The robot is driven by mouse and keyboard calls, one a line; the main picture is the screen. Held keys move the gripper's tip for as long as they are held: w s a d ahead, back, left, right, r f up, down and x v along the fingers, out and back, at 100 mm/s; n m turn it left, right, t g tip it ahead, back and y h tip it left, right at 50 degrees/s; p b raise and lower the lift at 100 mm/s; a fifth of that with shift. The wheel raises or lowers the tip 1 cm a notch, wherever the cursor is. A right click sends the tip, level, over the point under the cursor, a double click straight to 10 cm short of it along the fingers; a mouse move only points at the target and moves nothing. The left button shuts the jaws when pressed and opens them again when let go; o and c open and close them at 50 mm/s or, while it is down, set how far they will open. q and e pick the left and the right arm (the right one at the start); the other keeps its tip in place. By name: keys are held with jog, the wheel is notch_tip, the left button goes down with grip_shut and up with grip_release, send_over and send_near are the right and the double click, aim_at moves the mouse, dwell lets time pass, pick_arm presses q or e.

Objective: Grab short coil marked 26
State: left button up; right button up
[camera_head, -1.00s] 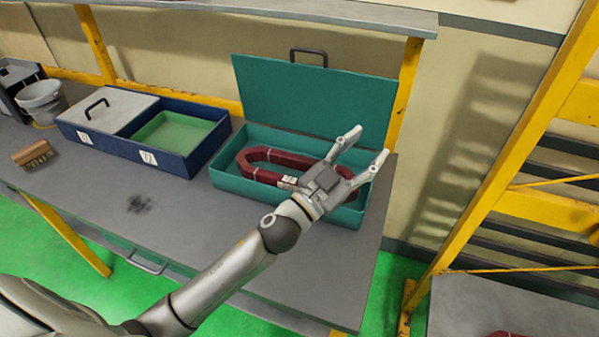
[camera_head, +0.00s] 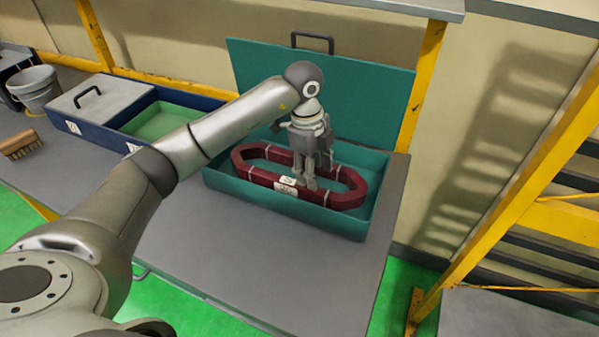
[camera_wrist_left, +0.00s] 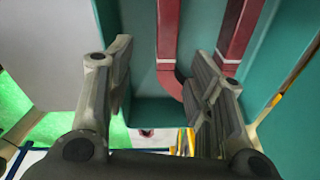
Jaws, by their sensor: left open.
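A dark red coil (camera_head: 346,201), a long closed loop with white bands, lies in an open teal box (camera_head: 222,184) on the grey bench. A white label (camera_head: 287,181) is on its near side; its number is too small to read. My left gripper (camera_head: 312,180) points down over the middle of the coil, its fingers overlapping the loop in the head view. Contact cannot be told. In the left wrist view the open fingers (camera_wrist_left: 164,75) are well apart with nothing gripped; red coil sides (camera_wrist_left: 168,35) run beyond them, partly hidden by the right-hand finger.
The teal lid (camera_head: 255,75) stands open behind the coil. A blue box (camera_head: 170,160) with a green inside and grey lid is to the left, with a bucket (camera_head: 36,88) and a brush (camera_head: 20,146). A yellow rack post (camera_head: 500,190) stands right. The front of the bench is clear.

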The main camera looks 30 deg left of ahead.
pick_arm(q)
jog(key=a+y, duration=0.1)
jog(key=a, duration=0.1)
jog(key=a+r+n+y, duration=0.1)
jog(key=a, duration=0.1)
jog(key=a+n, duration=0.1)
jog(key=a, duration=0.1)
jog(key=shift+w+a+r+g+y, duration=0.15)
jog(key=shift+w+a+g+y, duration=0.15)
jog(key=shift+w+a+y, duration=0.1)
send_over(288, 180)
jog(key=f, duration=0.2)
jog(key=f+p, duration=0.1)
jog(key=f, duration=0.1)
jog(key=shift+s+d+f, duration=0.1)
jog(key=shift+s+f, duration=0.1)
notch_tip(288, 180, down, 5)
jog(key=shift+r+p, duration=0.1)
jog(key=shift+p, duration=0.9)
jog(key=shift+w+f, duration=0.1)
jog(key=shift+f, duration=0.45)
grip_shut()
jog(key=shift+w+r, duration=0.1)
pick_arm(e)
jog(key=r, duration=0.1)
jog(key=w+r, duration=0.1)
jog(key=shift+d+r, duration=0.15)
jog(key=shift+r, duration=0.2)
